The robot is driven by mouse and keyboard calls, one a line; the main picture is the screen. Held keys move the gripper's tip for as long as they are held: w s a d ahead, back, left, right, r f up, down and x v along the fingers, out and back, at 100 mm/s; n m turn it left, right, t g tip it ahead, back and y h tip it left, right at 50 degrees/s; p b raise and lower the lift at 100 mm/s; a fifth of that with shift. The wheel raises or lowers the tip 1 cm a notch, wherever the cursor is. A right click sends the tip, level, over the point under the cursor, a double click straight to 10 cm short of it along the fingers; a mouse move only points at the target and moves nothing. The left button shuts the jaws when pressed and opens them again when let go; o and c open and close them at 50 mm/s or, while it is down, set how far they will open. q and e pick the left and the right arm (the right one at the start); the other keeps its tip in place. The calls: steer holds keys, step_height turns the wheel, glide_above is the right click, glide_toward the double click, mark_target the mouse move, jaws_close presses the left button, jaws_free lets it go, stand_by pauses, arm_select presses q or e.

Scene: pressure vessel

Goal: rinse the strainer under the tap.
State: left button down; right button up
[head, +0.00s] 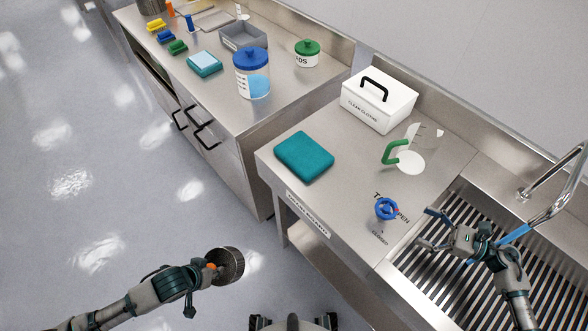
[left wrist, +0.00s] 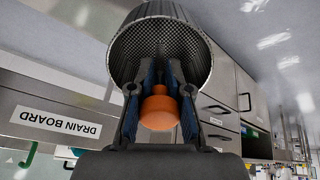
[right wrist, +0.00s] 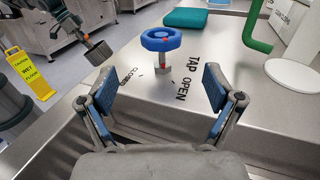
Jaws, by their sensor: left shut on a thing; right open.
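The strainer is a dark metal mesh cup (head: 230,265) with an orange handle; the mesh (left wrist: 162,48) and handle (left wrist: 159,110) show in the left wrist view. My left gripper (head: 210,272) is shut on the handle and holds it over the floor, left of the drain board. The tap's blue round handwheel (head: 387,209) stands on the counter by the lettering "TAP OPEN" and "CLOSED". My right gripper (head: 428,228) is open and empty, just right of the handwheel; in the right wrist view the handwheel (right wrist: 161,39) lies ahead, between the spread fingers. The curved metal spout (head: 556,203) rises at the right.
The slatted sink (head: 415,285) lies under my right gripper. On the drain board (head: 345,190) are a teal folded cloth (head: 304,157), a clear jug with green handle (head: 408,150) and a white cloth box (head: 378,100). A yellow wet-floor sign (right wrist: 28,72) stands behind.

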mark_target(385, 206)
steer(key=x, duration=1)
steer(key=shift+w+a+f+p, duration=0.1)
steer(key=shift+w+a+p, duration=0.1)
steer(key=shift+w+p, duration=0.2)
steer(key=shift+w+a, duration=0.1)
steer(key=shift+a, duration=0.65)
steer(key=shift+d, duration=0.2)
steer(key=c, duration=1.2)
